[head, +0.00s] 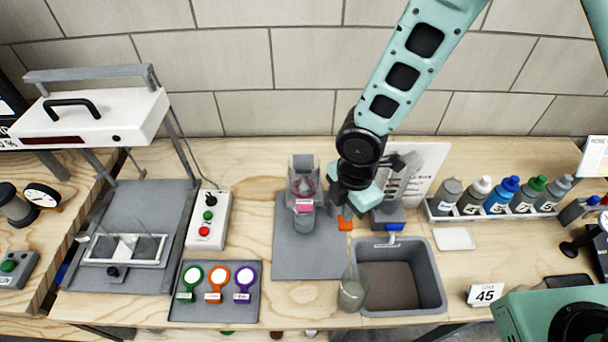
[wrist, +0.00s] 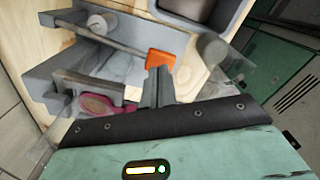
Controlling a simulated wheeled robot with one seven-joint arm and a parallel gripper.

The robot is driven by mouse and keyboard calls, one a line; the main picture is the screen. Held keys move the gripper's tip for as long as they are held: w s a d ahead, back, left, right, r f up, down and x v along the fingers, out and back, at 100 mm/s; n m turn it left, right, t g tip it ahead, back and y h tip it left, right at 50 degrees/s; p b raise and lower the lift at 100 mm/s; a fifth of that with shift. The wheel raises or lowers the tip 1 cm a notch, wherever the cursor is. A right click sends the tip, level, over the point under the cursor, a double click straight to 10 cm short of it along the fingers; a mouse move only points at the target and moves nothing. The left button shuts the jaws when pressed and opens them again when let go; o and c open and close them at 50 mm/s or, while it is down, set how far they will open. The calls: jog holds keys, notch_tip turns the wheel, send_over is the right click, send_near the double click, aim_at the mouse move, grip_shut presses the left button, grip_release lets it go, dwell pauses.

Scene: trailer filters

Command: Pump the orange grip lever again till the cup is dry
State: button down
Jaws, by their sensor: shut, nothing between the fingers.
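The orange grip lever (head: 345,224) shows just below my gripper (head: 346,211) in the head view. In the wrist view the orange grip (wrist: 161,62) is at the fingertips (wrist: 158,76). My gripper is shut with nothing between its fingers; I cannot tell if it touches the grip. The clear cup (head: 303,168) stands at the back of the grey mat (head: 300,262), with pink showing at its lower part; I cannot tell how much liquid it holds. A grey cylinder (head: 303,222) is in front of it. A pink rounded piece (wrist: 95,104) shows in the wrist view.
A grey sink (head: 437,283) and a clear beaker (head: 351,294) are in front of the lever. Several bottles (head: 498,196) stand in a rack to the right. A tray of coloured round tags (head: 216,314) and a button box (head: 207,222) lie to the left.

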dwell(0.4)
notch_tip(320, 180, up, 5)
jog(key=p, duration=0.4)
jog(key=shift+r, duration=0.1)
dwell(0.4)
jog(key=s+d+r+m+b, duration=0.2)
jog(key=s+r+m+b, duration=0.1)
jog(key=s+m+b, duration=0.3)
jog(key=s+d+r+m+b, duration=0.2)
jog(key=s+r+m+b, duration=0.2)
jog(key=s+m, duration=0.5)
jog(key=shift+d+r+m+y+b, duration=0.3)
jog(key=shift+m+b, duration=0.3)
jog(key=shift+b, duration=0.4)
